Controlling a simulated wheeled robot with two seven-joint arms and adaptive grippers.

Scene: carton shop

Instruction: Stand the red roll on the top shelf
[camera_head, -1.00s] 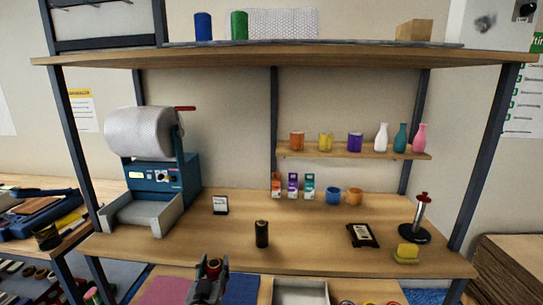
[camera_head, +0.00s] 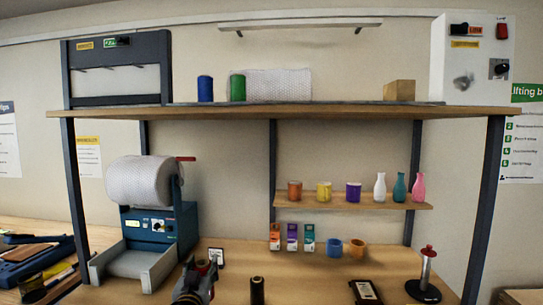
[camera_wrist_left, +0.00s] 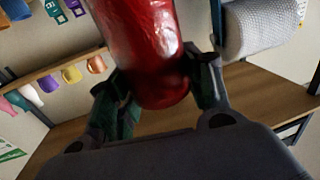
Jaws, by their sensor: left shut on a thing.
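The red roll (camera_wrist_left: 148,48) is held between the two fingers of my left gripper (camera_wrist_left: 158,88) in the left wrist view. In the head view my left gripper (camera_head: 197,279) is low, in front of the workbench, and hides most of the roll. The top shelf (camera_head: 300,112) is a wooden board high above the gripper. A blue roll (camera_head: 205,88) and a green roll (camera_head: 238,88) stand upright on its left part. My right gripper is not in view.
Bubble wrap (camera_head: 275,84) lies behind the green roll, and a cardboard box (camera_head: 399,90) sits at the right of the top shelf. Shelf space between them looks clear. A small shelf (camera_head: 330,202) with cups and vases is below. A bubble-wrap dispenser (camera_head: 150,222) stands left.

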